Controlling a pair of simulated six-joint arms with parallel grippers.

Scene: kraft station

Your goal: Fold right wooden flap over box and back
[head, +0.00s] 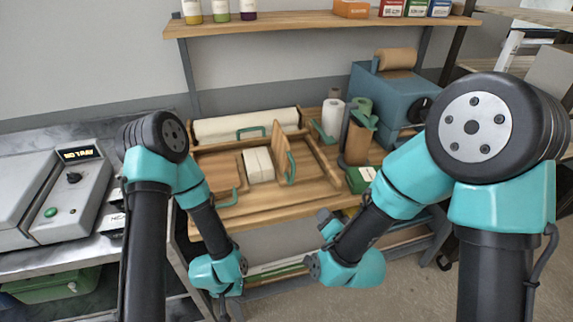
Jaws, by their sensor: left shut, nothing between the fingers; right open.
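A white box (259,165) sits in the middle of the wooden folding station (270,203). The right wooden flap (281,145) stands up steeply beside the box's right side, with a green handle (291,168) on its right face. The left flap (213,172) lies low to the left, with its own green handle (229,198). My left gripper (231,306) is low, in front of the station's left part, shut and empty. My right gripper (326,222) is in front of the station's right part, open and empty, apart from the flap. Both sets of fingers are small and hard to make out.
A white roll (245,125) lies behind the box, with another green handle (250,131) there. A grey control box (72,200) is at the left.

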